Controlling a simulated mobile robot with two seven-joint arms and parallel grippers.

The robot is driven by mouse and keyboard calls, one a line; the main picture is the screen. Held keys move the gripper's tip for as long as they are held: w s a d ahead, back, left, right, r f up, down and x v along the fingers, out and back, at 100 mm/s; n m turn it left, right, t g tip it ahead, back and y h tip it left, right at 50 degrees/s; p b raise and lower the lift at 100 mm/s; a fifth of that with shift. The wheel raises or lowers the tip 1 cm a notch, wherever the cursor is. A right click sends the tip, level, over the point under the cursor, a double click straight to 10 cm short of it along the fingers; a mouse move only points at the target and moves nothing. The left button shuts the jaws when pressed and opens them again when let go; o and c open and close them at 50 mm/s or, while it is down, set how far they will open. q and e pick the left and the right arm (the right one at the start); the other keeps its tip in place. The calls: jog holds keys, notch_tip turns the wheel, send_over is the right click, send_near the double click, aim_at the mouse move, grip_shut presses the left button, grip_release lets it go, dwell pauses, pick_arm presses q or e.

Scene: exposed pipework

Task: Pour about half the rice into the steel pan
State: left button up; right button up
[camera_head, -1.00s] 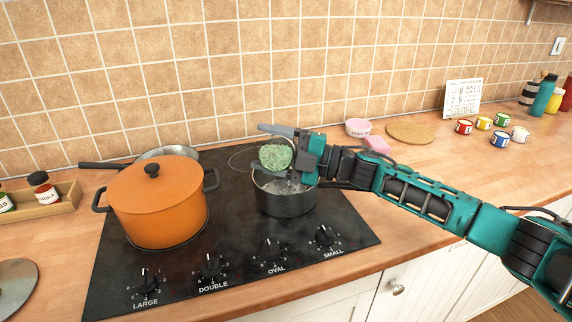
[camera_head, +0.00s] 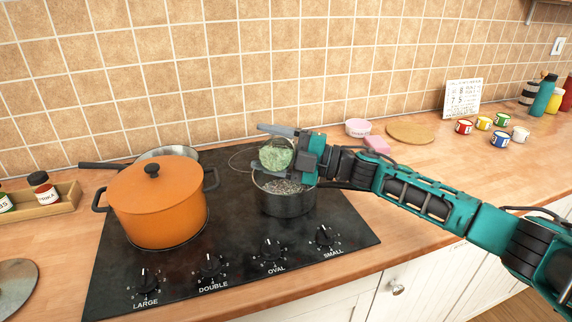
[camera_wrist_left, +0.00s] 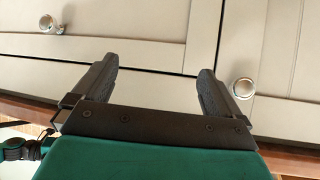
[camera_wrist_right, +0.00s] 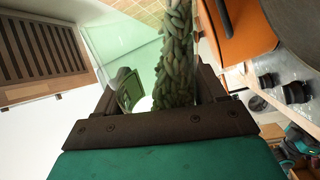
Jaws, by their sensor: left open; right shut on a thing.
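My right gripper (camera_head: 285,150) is shut on a round, pale green cup (camera_head: 276,156) of rice. It holds the cup tipped over the steel pan (camera_head: 287,207), at the pan's back edge. In the right wrist view a thick band of rice grains (camera_wrist_right: 172,60) shows between the fingers, against the green cup wall (camera_wrist_right: 130,48). Speckled grains of rice (camera_head: 283,186) cover the inside of the pan. How much is left in the cup cannot be told. My left gripper (camera_wrist_left: 158,85) is open and empty in front of the cabinet doors, outside the head view.
An orange lidded pot (camera_head: 158,205) stands on the black hob (camera_head: 235,215), left of the pan. Another metal pan (camera_head: 168,153) with a long handle is behind it.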

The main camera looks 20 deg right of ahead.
jog(key=shift+w+d+r+m, duration=0.1)
jog(key=shift+w+r+m, duration=0.1)
jog(key=shift+m, duration=0.1)
dwell(0.9)
